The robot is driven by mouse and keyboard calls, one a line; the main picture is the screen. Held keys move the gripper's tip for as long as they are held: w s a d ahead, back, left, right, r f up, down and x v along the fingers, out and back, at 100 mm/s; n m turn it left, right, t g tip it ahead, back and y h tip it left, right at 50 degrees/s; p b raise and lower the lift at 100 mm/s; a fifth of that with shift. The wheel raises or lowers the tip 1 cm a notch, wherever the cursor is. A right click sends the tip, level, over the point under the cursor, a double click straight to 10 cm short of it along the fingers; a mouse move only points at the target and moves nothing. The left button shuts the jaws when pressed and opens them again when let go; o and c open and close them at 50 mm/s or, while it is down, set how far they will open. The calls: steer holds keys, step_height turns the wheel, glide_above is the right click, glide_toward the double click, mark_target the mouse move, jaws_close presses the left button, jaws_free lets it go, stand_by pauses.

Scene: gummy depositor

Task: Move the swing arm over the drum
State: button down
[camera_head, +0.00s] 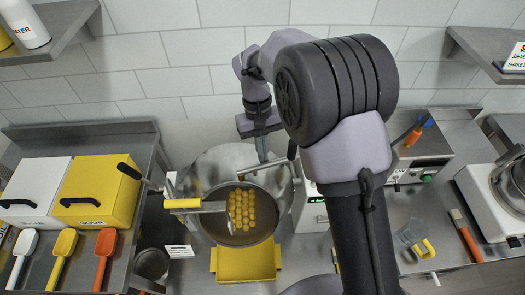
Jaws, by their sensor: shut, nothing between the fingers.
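The drum (212,170) is a round, open metal vessel at the centre, with a cluster of yellow round pieces (241,210) on its brownish floor. A flat grey arm with a yellow grip (183,203) reaches in from the left over the drum's opening. A thin metal rod (262,165) with a dark end crosses the drum's back right rim. I cannot tell for sure which of these is the swing arm. My gripper (262,158) is shut and empty, pointing down near the drum's back rim beside the rod. Whether it touches the rod is unclear.
A yellow tray (246,262) is in front. White and yellow bins (98,190) and several scoops stand left. A control box (420,160) and a white machine (495,200) stand right. My arm hides much right of the drum.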

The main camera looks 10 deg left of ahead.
steer(key=s+n, duration=0.1)
steer(key=s+d+n, duration=0.1)
steer(key=s+d, duration=0.1)
steer(key=s, duration=0.1)
steer(key=shift+n+h, duration=0.3)
steer(key=shift+n, duration=0.1)
steer(key=p+v, duration=0.4)
steer(key=v, duration=1.3)
steer(key=s+d+f+m+t+y+b, duration=0.2)
steer(key=s+d+f+m+b, duration=0.15)
steer(key=d+b, duration=0.45)
steer(key=s+d+f+m+t+y+b, duration=0.1)
steer(key=s+d+f+m+t+b, duration=0.15)
steer(key=s+d+f+b, duration=0.55)
steer(key=s+d+f+m+t+b, duration=0.2)
steer(key=s+f+m+b, duration=0.1)
steer(key=f+b, duration=0.2)
steer(key=s+d+f+m+t+y+b, duration=0.1)
steer(key=s+d+f+m+b, duration=0.1)
steer(key=b, duration=0.6)
step_height(320, 180, down, 3)
steer(key=shift+s+f+m+t, duration=0.2)
steer(key=shift+s+m+t, duration=0.15)
steer(key=shift+s+m, duration=0.6)
